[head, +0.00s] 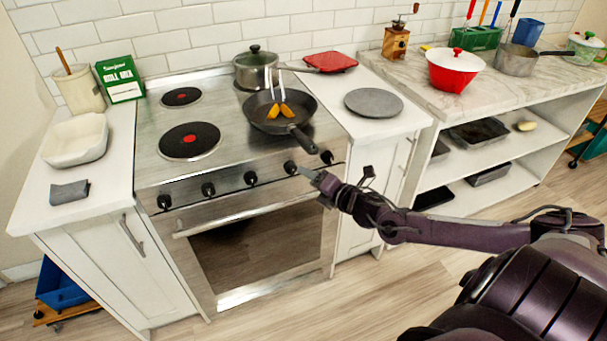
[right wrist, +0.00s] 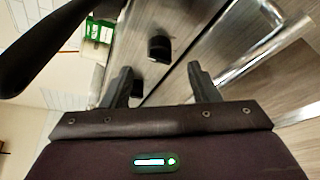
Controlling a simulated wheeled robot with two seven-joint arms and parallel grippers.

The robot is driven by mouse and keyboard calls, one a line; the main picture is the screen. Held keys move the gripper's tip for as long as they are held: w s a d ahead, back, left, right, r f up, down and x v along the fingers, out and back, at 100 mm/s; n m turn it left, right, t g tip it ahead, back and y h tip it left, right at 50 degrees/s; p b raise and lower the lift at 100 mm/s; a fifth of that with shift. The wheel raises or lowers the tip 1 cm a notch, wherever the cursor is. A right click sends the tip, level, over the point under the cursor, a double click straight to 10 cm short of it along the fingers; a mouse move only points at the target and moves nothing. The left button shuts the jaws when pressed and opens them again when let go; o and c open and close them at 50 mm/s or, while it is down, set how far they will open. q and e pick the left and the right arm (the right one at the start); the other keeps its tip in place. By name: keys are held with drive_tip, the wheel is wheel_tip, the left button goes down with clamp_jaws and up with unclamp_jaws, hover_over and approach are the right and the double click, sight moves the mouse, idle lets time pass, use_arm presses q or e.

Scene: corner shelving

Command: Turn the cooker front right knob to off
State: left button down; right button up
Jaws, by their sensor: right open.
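The cooker (head: 230,166) has a steel front panel with a row of several black knobs. My right gripper (head: 304,170) is at the right part of this panel, close to the fourth knob from the left (head: 290,167). The rightmost knob (head: 327,157) is just above and right of the gripper. In the right wrist view the open fingers (right wrist: 160,84) point at the panel, and a black knob (right wrist: 159,48) stands ahead of the gap between them, apart from both. No labels show which knob is the front right one. My left gripper is not in view.
A frying pan (head: 266,119) with orange food sits on the right front burner, its handle reaching over the front edge above the knobs. A lidded pot (head: 256,72) stands behind it. The oven handle (head: 240,218) runs below the panel. The floor in front is clear.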

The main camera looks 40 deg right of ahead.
drive_tip(key=shift+s+r, duration=0.2)
drive_tip(key=shift+s, duration=0.5)
drive_tip(key=s+d+f+m+g+h, duration=0.1)
drive_tip(key=s+d+f+m+g, duration=0.15)
drive_tip(key=f, duration=0.55)
drive_tip(key=s+d+f+m+g+h, duration=0.1)
drive_tip(key=s+d+f+m+h, duration=0.2)
drive_tip(key=f, duration=0.4)
drive_tip(key=s+d+f+m+g, duration=0.1)
drive_tip(key=s+f+m, duration=0.2)
drive_tip(key=f+m, duration=0.35)
drive_tip(key=s+a+f+m+g, duration=0.2)
drive_tip(key=s+f+g, duration=0.1)
drive_tip(key=s+f, duration=0.65)
drive_tip(key=s+a+f+m+g+y, duration=0.1)
drive_tip(key=s+a+f+m+g, duration=0.2)
drive_tip(key=s+a+f, duration=0.6)
drive_tip(key=s+a+f+m+g+y, duration=0.1)
drive_tip(key=s+a+f+m+g, duration=0.3)
drive_tip(key=s+a+f, duration=0.6)
drive_tip(key=s+a+m, duration=0.1)
drive_tip(key=s+a, duration=0.1)
drive_tip(key=s, duration=0.5)
drive_tip(key=shift+s+a+m, duration=0.15)
drive_tip(key=shift+a+m, duration=0.15)
drive_tip(key=shift+a, duration=0.05)
